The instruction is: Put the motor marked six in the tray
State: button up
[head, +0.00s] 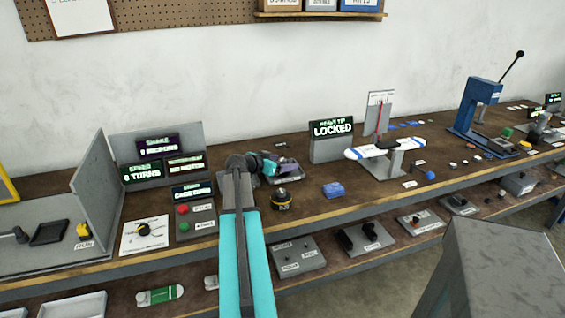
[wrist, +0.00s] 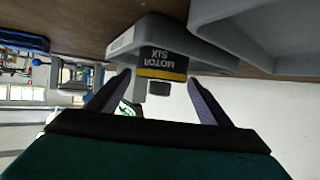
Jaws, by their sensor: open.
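The motor marked six (wrist: 163,62) is a dark block with a yellow band, its lettering upside down in the wrist view. It shows between the tips of my gripper (wrist: 159,77), which is open. Whether the fingers touch it is unclear. A grey tray-like piece (wrist: 215,58) lies right behind or under the motor. In the head view my gripper (head: 268,164) is at a small grey tray (head: 291,174) on the bench. A black round part with a yellow band (head: 281,199) stands in front of it; its marking is unreadable there.
A blue block (head: 333,189) lies to the right. A button box (head: 195,221) and displays stand to the left. Another grey container (wrist: 260,30) is close in the wrist view.

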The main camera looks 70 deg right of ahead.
jog(key=b+v, duration=0.2)
jog(key=v, duration=1)
dwell(0.6)
